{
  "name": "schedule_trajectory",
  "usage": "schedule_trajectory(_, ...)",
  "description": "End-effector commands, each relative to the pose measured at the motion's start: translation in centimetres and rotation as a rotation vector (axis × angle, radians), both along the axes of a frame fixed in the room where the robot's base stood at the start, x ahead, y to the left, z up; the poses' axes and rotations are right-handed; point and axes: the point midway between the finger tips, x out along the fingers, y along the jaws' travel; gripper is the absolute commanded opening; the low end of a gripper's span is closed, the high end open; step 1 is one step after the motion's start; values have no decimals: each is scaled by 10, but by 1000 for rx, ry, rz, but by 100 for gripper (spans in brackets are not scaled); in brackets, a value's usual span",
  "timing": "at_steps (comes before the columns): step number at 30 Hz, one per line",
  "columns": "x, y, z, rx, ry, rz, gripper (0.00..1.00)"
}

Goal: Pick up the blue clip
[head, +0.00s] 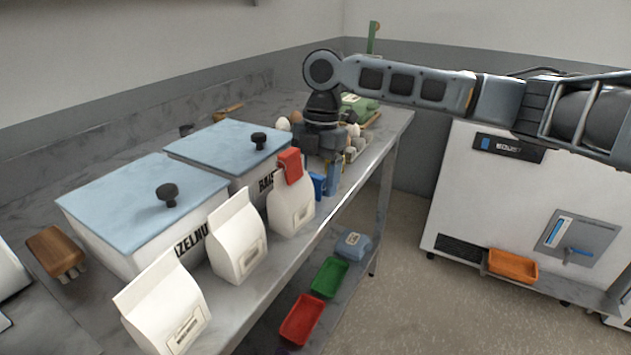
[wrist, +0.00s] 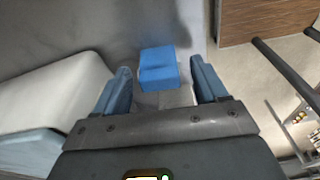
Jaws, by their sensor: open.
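The blue clip (wrist: 158,68) is a small bright blue block in the wrist view, between and just past the fingertips of my gripper (wrist: 160,72). My gripper is open, with one finger on each side and a visible gap to the clip. In the head view my gripper (head: 326,178) points down over the table edge, and the blue clip (head: 317,185) shows beside its fingers. The fingers and the bag partly crowd the clip there. How far the clip lies below the fingertips is hard to tell.
A white bag with a red clip (head: 289,166) stands close to my gripper's left. Two blue-lidded bins (head: 140,195) and two more white bags (head: 236,240) fill the table's left. Eggs (head: 352,140) sit behind my gripper. Coloured trays (head: 329,278) lie on the lower shelf.

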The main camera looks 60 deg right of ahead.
Motion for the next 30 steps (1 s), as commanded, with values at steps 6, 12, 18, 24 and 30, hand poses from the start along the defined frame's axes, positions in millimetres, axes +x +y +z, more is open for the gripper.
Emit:
schedule_trajectory(6, 0, 0, 0, 0, 0, 0, 61)
schedule_trajectory(12, 0, 0, 0, 0, 0, 0, 42)
schedule_trajectory(18, 0, 0, 0, 0, 0, 0, 23)
schedule_trajectory(24, 0, 0, 1, 0, 0, 0, 14)
schedule_trajectory(30, 0, 0, 1, 0, 0, 0, 14)
